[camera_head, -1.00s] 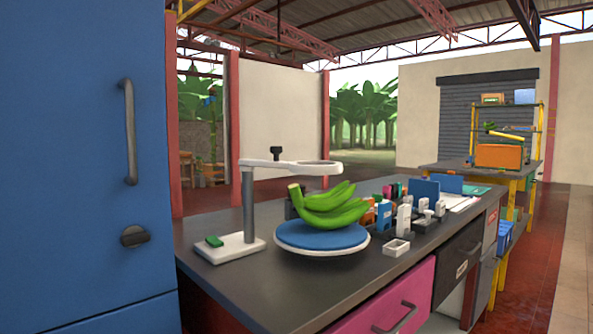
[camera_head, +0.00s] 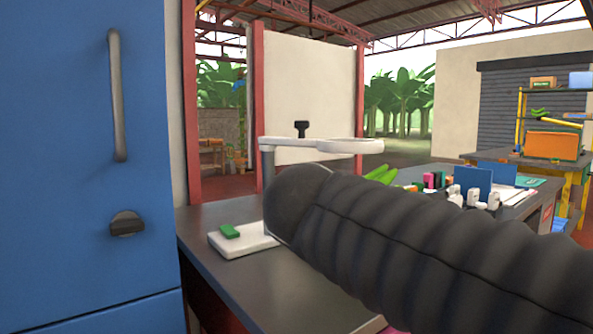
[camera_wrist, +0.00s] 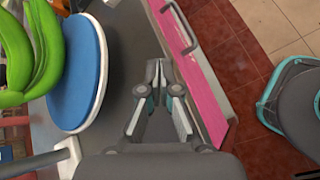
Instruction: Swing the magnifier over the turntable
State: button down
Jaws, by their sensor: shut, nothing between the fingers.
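The magnifier (camera_head: 349,146) is a white arm with a ring lens at its right end and a black knob on top. It rises on a post from a white base (camera_head: 245,240) with a green block. The ring hangs above the turntable area in the head view. The blue turntable (camera_wrist: 83,75) with green bananas (camera_wrist: 38,50) on it shows at the left of the wrist view; my dark arm hides it in the head view. My gripper (camera_wrist: 157,75) is shut and empty over the bench, right of the turntable and apart from it.
A pink drawer front (camera_wrist: 190,65) edges the bench beside my gripper. A blue cabinet (camera_head: 85,220) stands close on the left. Stamps and small boxes (camera_head: 434,180) stand farther back on the bench. A dark stool (camera_wrist: 292,110) shows at right.

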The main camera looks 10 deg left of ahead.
jog(key=s+a+r+n+t+h+b, duration=0.1)
jog(key=a+r+n+t, duration=0.4)
jog(key=a+r, duration=0.55)
jog(key=s+a+r+n+t+h+b, duration=0.15)
jog(key=s+a+r+n, duration=0.35)
jog(key=s+a, duration=0.55)
jog(key=w+a+r+b+x, duration=0.1)
jog(key=r+b+x, duration=0.1)
jog(key=x, duration=1.2)
jog(key=shift+a+m, duration=0.3)
jog(key=shift+m, duration=0.1)
jog(key=shift+t, duration=0.25)
